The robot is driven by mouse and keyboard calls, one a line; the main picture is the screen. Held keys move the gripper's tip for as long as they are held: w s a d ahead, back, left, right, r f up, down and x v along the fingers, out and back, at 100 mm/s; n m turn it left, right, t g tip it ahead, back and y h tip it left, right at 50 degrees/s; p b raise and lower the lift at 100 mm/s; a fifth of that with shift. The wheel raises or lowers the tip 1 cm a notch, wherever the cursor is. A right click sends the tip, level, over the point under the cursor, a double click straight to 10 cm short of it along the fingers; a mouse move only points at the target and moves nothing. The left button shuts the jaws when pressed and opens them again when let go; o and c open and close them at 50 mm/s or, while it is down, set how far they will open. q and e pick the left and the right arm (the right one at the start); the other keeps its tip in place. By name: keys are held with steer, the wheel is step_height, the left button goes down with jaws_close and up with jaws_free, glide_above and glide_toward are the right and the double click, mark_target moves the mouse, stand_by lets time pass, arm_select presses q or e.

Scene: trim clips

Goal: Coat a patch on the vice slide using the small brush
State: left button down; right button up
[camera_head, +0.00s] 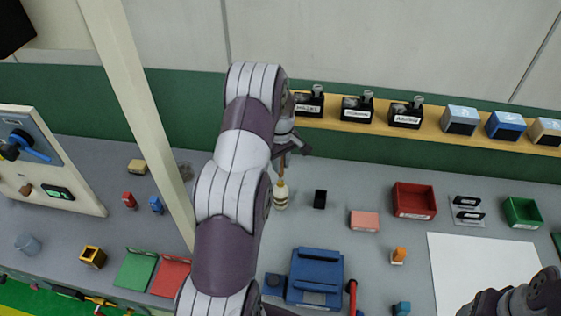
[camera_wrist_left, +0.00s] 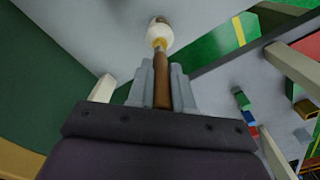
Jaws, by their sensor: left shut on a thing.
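My left gripper (camera_head: 286,152) is shut on the brown handle of the small brush (camera_wrist_left: 162,82), which sits between its grey fingers in the left wrist view. The brush points down at a small pale bottle (camera_head: 281,196), which shows as a white round shape in the left wrist view (camera_wrist_left: 158,33). I cannot tell whether the bristles are inside the bottle. The blue block-like body that looks like the vice (camera_head: 315,275) stands nearer me, with a red handle at its right; I cannot single out its slide. My right gripper (camera_head: 490,302) is at the lower right, its jaws unclear.
A black box (camera_head: 320,199), a pink block (camera_head: 364,220) and a red bin (camera_head: 413,200) stand right of the bottle. A white sheet (camera_head: 480,270) lies at right. A pale post (camera_head: 150,125) rises left of my arm. A shelf (camera_head: 335,125) with labelled holders runs behind.

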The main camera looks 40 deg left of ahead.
stand_by(0.4)
arm_select(q)
step_height(320, 180, up, 7)
steer(key=p, duration=0.5)
stand_by(0.4)
